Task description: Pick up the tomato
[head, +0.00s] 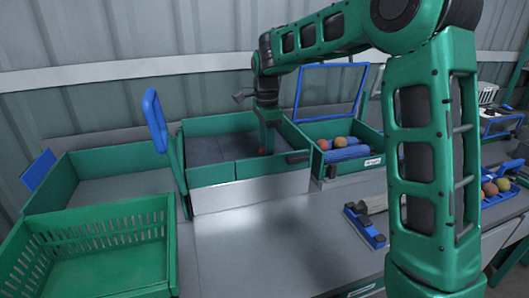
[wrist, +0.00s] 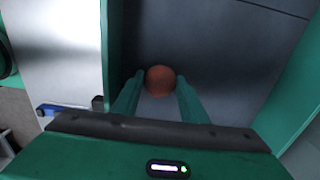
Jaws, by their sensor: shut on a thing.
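The tomato (wrist: 160,80) is a round orange-red fruit. It shows between the two green fingertips of my gripper (wrist: 158,92) in the wrist view. My gripper is shut on it. In the head view my gripper (head: 267,135) reaches down into the green box (head: 208,175) in the middle, and a small part of the tomato (head: 262,151) shows low at its tips. Whether the tomato touches the dark floor of the box cannot be told.
To the right, a green box (head: 318,131) with a raised blue-framed lid holds several round fruits and blue rolls. Left stand an empty green box (head: 98,159) and a slotted green crate (head: 85,240). A blue handle (head: 154,115) rises beside the middle box. The front counter is mostly clear.

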